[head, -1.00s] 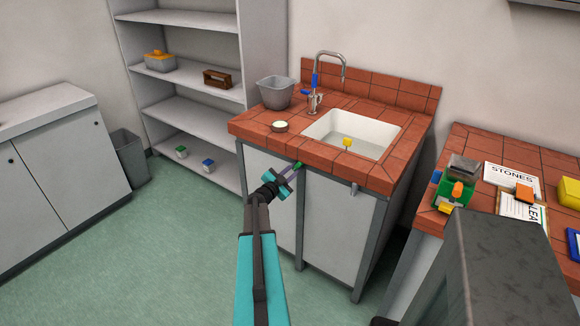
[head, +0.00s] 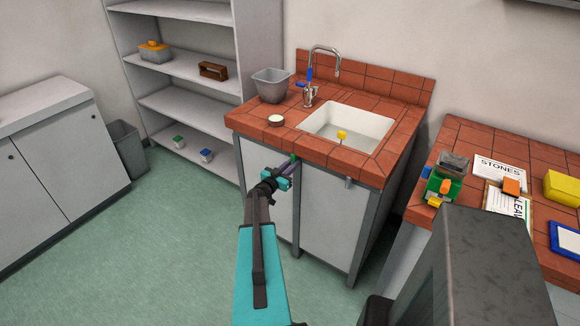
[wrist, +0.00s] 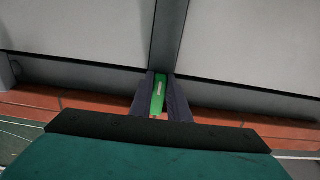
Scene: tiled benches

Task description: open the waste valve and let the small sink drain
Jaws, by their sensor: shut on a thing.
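The small white sink (head: 372,124) is set in a red-tiled bench. I cannot tell the water level. A green handle (wrist: 158,95), apparently the waste valve's, sits under the bench's front edge near the post between the cabinet doors. My gripper (wrist: 162,99) is shut on it, one dark finger on each side. In the head view my gripper (head: 289,166) reaches the bench front from below, and only a little green shows beyond the fingers. The valve body is hidden.
A tap (head: 315,75), a grey tub (head: 271,86) and a small round dish (head: 276,120) stand around the sink. A small grey fitting (head: 349,183) hangs under the front edge, to the right. Another tiled bench (head: 465,144) stands at the right. Green floor is clear at the left.

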